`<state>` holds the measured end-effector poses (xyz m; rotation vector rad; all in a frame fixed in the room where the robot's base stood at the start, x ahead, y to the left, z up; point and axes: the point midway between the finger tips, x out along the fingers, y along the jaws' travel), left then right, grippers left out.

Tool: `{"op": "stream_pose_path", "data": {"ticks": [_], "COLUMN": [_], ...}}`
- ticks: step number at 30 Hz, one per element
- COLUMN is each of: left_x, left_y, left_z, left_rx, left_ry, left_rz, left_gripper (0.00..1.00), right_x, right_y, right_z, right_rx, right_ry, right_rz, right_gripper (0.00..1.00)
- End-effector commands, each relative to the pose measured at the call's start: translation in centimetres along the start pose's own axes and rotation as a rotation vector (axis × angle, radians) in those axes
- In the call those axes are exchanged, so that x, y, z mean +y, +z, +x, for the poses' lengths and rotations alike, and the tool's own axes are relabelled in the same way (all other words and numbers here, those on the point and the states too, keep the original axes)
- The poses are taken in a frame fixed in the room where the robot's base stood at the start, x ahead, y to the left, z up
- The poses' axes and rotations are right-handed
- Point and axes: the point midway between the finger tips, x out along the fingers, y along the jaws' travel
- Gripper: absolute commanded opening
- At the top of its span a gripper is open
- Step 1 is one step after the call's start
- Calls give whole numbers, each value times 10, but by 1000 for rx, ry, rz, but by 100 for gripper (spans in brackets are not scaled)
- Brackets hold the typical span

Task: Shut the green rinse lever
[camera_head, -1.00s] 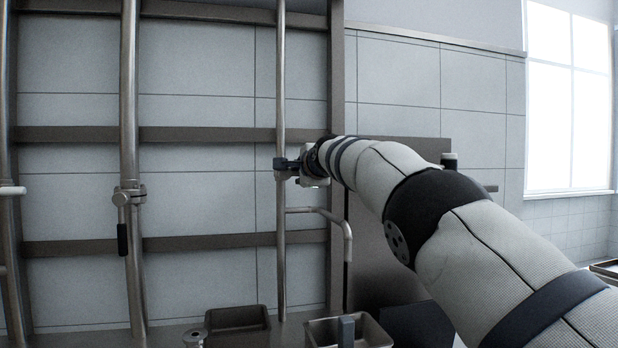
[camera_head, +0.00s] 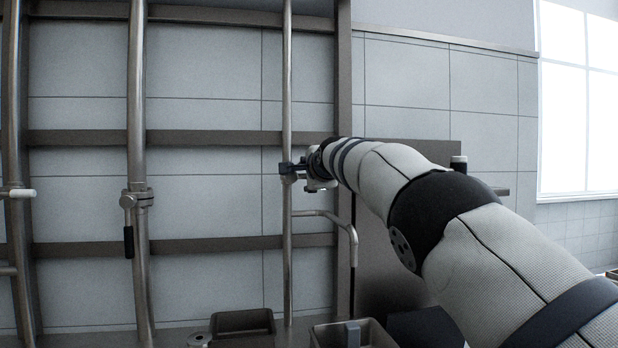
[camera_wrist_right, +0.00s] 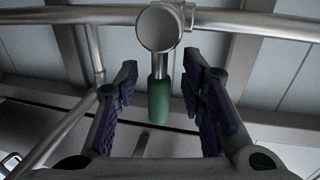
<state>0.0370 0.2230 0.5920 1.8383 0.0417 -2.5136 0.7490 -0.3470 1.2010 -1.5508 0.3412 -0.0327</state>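The green rinse lever (camera_wrist_right: 158,100) shows in the right wrist view. It hangs down in the picture from a round metal valve cap (camera_wrist_right: 159,27), crosswise to the pipe (camera_wrist_right: 232,20) at the top. My right gripper (camera_wrist_right: 160,82) is open, with one finger on each side of the green handle and a visible gap on both sides. In the head view my right gripper (camera_head: 287,168) is at the thin upright pipe (camera_head: 287,75), and the green lever is hidden there. My left gripper is in neither view.
A thicker pipe (camera_head: 137,80) to the left carries a valve with a black lever (camera_head: 128,242). A white-handled lever (camera_head: 20,193) is at the far left. A bent pipe (camera_head: 325,213) juts out below my right gripper. Bins (camera_head: 243,316) stand at the bottom.

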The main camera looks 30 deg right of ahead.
Motion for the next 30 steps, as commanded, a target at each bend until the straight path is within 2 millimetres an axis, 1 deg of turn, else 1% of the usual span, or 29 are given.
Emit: {"op": "stream_pose_path", "data": {"ticks": [5,8,11,18,21,24,30], "left_x": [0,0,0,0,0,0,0], "left_y": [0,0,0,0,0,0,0], "left_z": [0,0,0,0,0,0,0], "left_rx": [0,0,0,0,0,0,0], "left_ry": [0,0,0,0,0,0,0], "left_rz": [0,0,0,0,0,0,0], "left_gripper": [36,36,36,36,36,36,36], "right_x": [-1,-3,-2,-1,-1,0,0], "right_y": [0,-1,0,0,0,0,0], "right_z": [-2,-9,-22,-59,-70,-75,-75], "right_rx": [-1,-1,-2,-1,0,-1,0], "right_ry": [0,-1,1,-1,0,-1,0], "right_rz": [3,7,6,3,2,0,0], "right_gripper": [36,36,36,36,36,36,36]}}
